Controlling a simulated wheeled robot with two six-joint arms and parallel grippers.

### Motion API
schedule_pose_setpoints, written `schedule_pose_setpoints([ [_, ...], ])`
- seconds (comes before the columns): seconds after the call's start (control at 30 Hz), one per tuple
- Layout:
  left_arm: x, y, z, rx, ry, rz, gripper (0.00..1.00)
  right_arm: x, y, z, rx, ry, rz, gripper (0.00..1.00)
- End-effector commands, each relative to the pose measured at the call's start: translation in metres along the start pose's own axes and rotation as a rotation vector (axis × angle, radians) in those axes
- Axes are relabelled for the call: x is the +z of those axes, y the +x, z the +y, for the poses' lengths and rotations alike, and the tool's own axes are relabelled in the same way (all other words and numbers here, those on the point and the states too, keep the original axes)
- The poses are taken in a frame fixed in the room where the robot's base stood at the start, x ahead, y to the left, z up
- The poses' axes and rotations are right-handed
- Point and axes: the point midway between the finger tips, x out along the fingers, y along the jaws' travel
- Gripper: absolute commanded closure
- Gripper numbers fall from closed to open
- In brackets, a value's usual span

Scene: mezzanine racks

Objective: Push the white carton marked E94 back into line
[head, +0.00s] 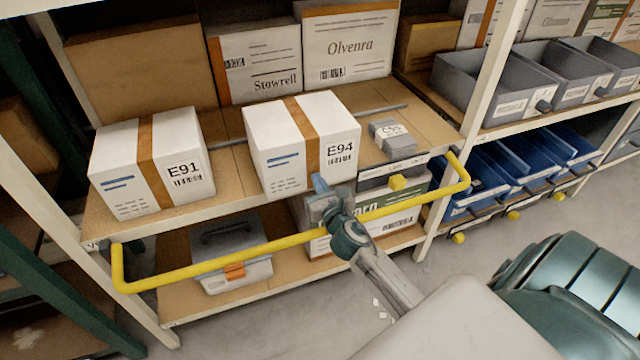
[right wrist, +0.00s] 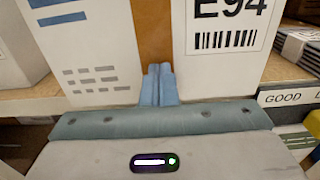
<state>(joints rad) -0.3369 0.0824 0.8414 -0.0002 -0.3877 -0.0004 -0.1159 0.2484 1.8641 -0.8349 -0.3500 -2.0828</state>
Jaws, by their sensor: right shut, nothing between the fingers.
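The white carton marked E94 (head: 285,150) stands upright on the upper shelf board, with a brown tape strip down its middle. Its front sits near the board's front edge. In the right wrist view its front face (right wrist: 88,50) fills much of the picture. My right gripper (head: 319,184) is shut and empty, at the lower front of the E94 carton by the tape strip. In the right wrist view its closed fingertips (right wrist: 158,80) are right at the tape; I cannot tell if they touch it. My left gripper is not in view.
A white carton marked E91 (head: 150,163) stands to the left on the same board. A yellow rail (head: 210,265) runs across the front, below my right gripper. Large cartons (head: 349,45) stand behind.

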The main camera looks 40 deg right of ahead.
Motion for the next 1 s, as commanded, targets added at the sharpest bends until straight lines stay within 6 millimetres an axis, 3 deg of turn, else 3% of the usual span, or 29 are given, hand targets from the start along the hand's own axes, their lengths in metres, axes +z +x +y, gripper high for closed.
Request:
schedule_pose_setpoints([
  [0.23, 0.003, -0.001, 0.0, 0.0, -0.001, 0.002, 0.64, 0.002, 0.008, 0.0, 0.0, 0.0, -0.001, 1.0],
  [0.4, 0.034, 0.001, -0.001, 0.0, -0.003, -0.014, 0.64, 0.004, 0.038, 0.0, -0.001, 0.0, -0.001, 1.0],
  [0.6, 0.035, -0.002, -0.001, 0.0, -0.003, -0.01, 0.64, 0.002, 0.065, 0.0, 0.0, 0.001, -0.001, 1.0],
  [1.0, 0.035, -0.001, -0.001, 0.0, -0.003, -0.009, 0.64, 0.0, 0.069, 0.0, 0.0, 0.0, 0.0, 1.0],
])
